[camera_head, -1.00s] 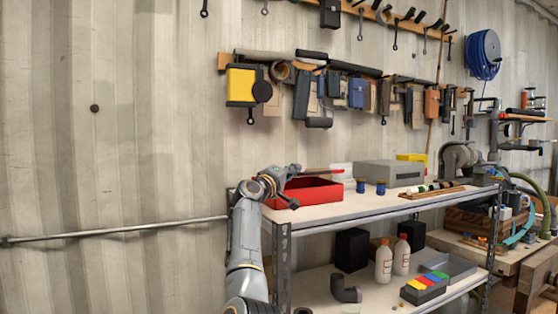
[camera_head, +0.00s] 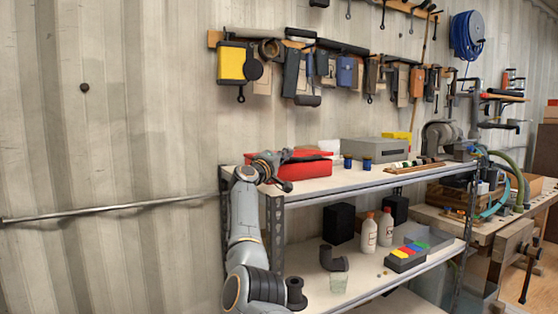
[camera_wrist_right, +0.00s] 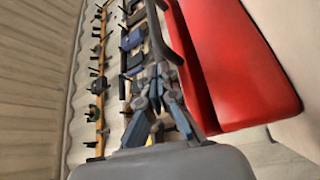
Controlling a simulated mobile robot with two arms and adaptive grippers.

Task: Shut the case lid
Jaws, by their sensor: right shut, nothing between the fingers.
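The red case (camera_head: 305,167) sits on the left end of the upper shelf. Its lid looks down or nearly down; I cannot tell whether a gap remains. In the right wrist view, its red surface (camera_wrist_right: 235,65) fills the right side, with a dark strip along its edge. My right gripper (camera_head: 286,156) is at the left end of the case, close to its top. In the wrist view, its fingertips (camera_wrist_right: 158,70) are together with nothing between them, beside the dark strip. I cannot tell whether they touch the case. My left gripper is out of view.
Tools hang on the wall above, including a yellow case (camera_head: 232,63). The lower shelf holds white bottles (camera_head: 370,234) and coloured blocks (camera_head: 410,250).

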